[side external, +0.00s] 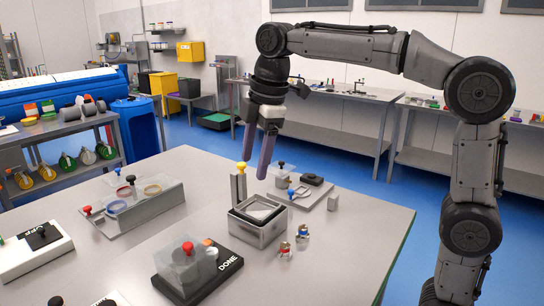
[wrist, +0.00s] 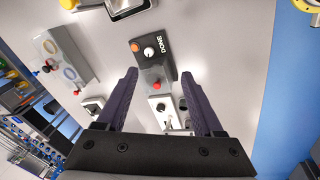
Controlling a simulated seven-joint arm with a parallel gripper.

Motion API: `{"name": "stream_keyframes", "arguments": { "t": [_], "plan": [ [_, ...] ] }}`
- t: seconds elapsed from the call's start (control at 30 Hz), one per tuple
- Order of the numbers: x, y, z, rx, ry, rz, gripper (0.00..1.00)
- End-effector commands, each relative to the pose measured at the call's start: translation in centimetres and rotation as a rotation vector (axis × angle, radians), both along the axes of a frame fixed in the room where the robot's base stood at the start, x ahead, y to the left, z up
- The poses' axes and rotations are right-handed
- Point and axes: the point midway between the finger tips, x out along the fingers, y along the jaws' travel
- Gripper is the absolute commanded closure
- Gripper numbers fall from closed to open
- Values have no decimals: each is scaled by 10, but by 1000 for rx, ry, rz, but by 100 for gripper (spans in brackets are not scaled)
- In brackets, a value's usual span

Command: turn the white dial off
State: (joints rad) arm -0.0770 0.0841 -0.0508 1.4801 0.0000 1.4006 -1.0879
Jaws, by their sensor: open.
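A small white round dial (side external: 212,253) sits on the black box lettered DONE (side external: 229,264) at the front of the table. In the wrist view the white dial (wrist: 149,53) shows beyond and between my fingertips, beside an orange button (wrist: 135,47). A white panel lettered OFF (side external: 25,256) with a black dial (side external: 42,236) lies at the left front; which panel the task means is not clear. My gripper (side external: 254,169) is open and empty, fingers pointing down, well above the table. It also shows in the wrist view (wrist: 160,74), touching nothing.
A clear cover with a red knob (side external: 188,248) stands on the DONE box. A grey sloped block with rings (side external: 140,207) is at the left. The table's right side is bare.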

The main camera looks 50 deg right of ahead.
Motion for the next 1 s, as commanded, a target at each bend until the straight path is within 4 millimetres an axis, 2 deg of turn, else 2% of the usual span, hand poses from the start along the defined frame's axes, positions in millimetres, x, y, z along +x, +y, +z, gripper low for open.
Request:
{"name": "stream_keyframes", "arguments": {
  "t": [0.1, 0.37, 0.77, 0.93, 1.0],
  "plan": [
    [-17, -4, 4, 9, -19, -36, 31],
    [-34, -7, 6, 19, -39, -78, 31],
    [-35, -8, 6, 17, -42, -71, 31],
    [-34, -7, 12, -15, -49, 57, 31],
    [-26, -6, 15, -38, -50, 149, 31]
  ]
}}
